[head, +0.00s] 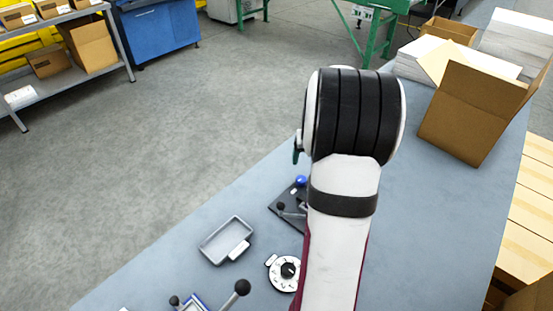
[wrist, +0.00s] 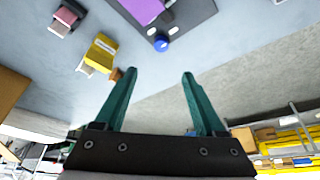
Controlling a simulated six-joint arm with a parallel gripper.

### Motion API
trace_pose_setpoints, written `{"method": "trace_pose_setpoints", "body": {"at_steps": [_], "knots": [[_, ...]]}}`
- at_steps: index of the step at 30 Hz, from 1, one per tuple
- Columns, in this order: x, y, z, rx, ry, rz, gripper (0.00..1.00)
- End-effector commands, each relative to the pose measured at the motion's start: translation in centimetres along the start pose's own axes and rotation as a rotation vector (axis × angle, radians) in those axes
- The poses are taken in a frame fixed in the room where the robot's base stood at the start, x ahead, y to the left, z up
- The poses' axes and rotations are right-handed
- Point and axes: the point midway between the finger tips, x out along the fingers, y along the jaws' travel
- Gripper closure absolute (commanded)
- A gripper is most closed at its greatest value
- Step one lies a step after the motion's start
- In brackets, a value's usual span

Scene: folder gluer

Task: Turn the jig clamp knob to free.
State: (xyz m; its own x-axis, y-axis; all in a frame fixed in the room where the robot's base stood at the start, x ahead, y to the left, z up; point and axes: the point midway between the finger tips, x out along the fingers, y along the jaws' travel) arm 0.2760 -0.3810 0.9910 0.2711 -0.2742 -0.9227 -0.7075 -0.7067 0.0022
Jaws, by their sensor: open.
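In the head view a round white dial with a black knob (head: 288,270) lies on the grey-blue table, just left of my arm. It looks like the jig clamp knob, but its label and pointer setting are too small to read. The dial does not show clearly in the wrist view. My gripper (wrist: 157,78) shows in the wrist view with two teal fingers spread apart and nothing between them. In the head view my arm hides most of it; only a teal bit shows beside the black wrist.
A dark plate with a blue ball (head: 300,182) and a black-knobbed lever stands beyond the dial. A grey tray (head: 227,240) is to its left, and another lever (head: 242,288) stands in front. An open cardboard box (head: 470,112) is at right. A yellow block (wrist: 100,52) shows in the wrist view.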

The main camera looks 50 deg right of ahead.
Motion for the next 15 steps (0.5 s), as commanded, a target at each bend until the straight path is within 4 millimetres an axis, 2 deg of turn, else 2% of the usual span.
{"method": "trace_pose_setpoints", "body": {"at_steps": [5,12,15], "knots": [[4.1,-0.1,0.2,0.000,-0.007,-0.002,0.28],[11.2,-0.2,0.3,0.000,-0.007,-0.002,0.28],[13.2,-0.2,0.2,0.001,-0.005,-0.002,0.28]]}}
